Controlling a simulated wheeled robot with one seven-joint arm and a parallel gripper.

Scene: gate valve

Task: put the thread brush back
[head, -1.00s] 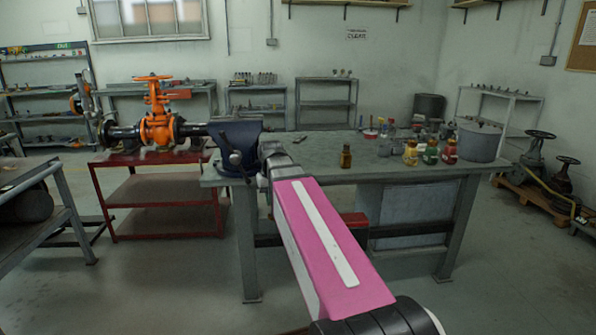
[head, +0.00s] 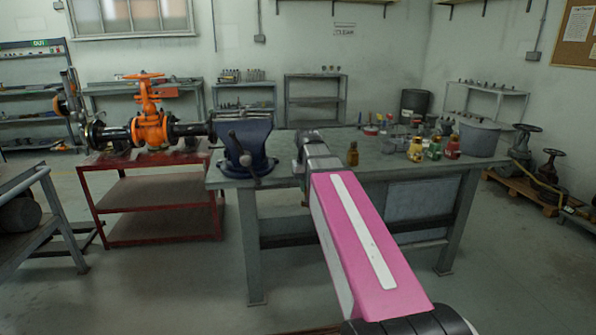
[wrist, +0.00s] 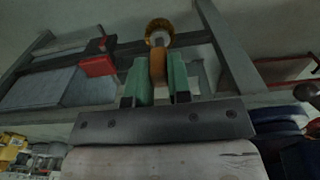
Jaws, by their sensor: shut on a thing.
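My gripper (wrist: 158,76) shows in the wrist view with its two green fingers shut on the thread brush. The brush's orange-brown handle (wrist: 158,66) is between the fingers, and its round golden bristle head (wrist: 159,28) sticks out beyond them. In the head view my pink arm hides the gripper and the brush. The arm's far end is at the front edge of the grey workbench (head: 400,166), just right of the blue vise (head: 243,145).
An amber bottle (head: 352,154), several jars (head: 415,149) and a grey pot (head: 478,137) stand on the bench. An orange gate valve (head: 150,128) is on a red stand (head: 152,190) at left. A red object (wrist: 97,66) shows near the bench frame in the wrist view.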

